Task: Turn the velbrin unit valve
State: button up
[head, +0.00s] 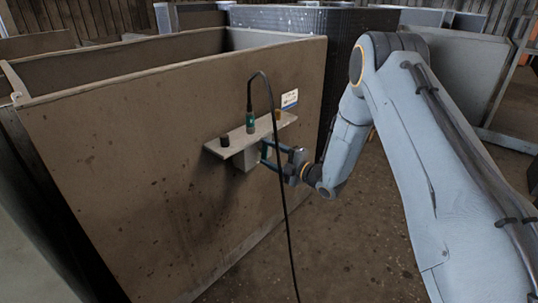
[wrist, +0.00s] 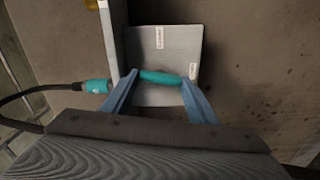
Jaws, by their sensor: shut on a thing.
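The valve handle is a teal bar (wrist: 160,78) on the face of a light grey box (wrist: 165,48) in the wrist view. The box carries two small white labels; their text is too small to read. In the head view the grey box (head: 246,158) sits under a narrow shelf on the brown panel. My gripper (wrist: 158,80) has one blue finger at each end of the teal bar and is shut on it. In the head view my gripper (head: 278,155) reaches the box from the right, and the fingers partly hide the bar.
The shelf (head: 236,144) holds a black knob (head: 224,140), a green plug (head: 250,122) and a yellow part (head: 277,114). The plug's black cable (head: 285,215) hangs in front of the box, close to my gripper. The floor (head: 350,240) right of the brown panel (head: 130,165) is clear.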

dwell(0.4)
jog(key=o, duration=1)
jog(key=shift+o, duration=0.2)
jog(key=shift+s+d, duration=0.1)
jog(key=shift+d, duration=0.05)
jog(key=v, duration=0.7)
jog(key=shift+s+d, duration=0.2)
